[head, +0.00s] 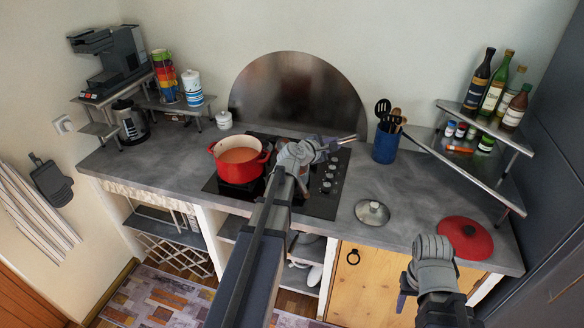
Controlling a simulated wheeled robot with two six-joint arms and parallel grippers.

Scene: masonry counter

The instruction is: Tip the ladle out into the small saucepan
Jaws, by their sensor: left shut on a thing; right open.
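My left gripper (322,148) is over the right part of the hob, shut on what looks like the ladle. A thin metallic handle (346,139) sticks out to the right of its jaws. The ladle's bowl is not visible, so I cannot tell its tilt or contents. A red pot (238,172) with orange-brown liquid stands open on the hob's left side. My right gripper (404,288) is open and empty, low in front of the counter's right end.
A steel lid (372,212) and a red lid (466,238) lie on the counter right of the hob (322,201). A blue utensil holder (385,147) stands behind. A corner shelf (488,176) with bottles and jars is at right.

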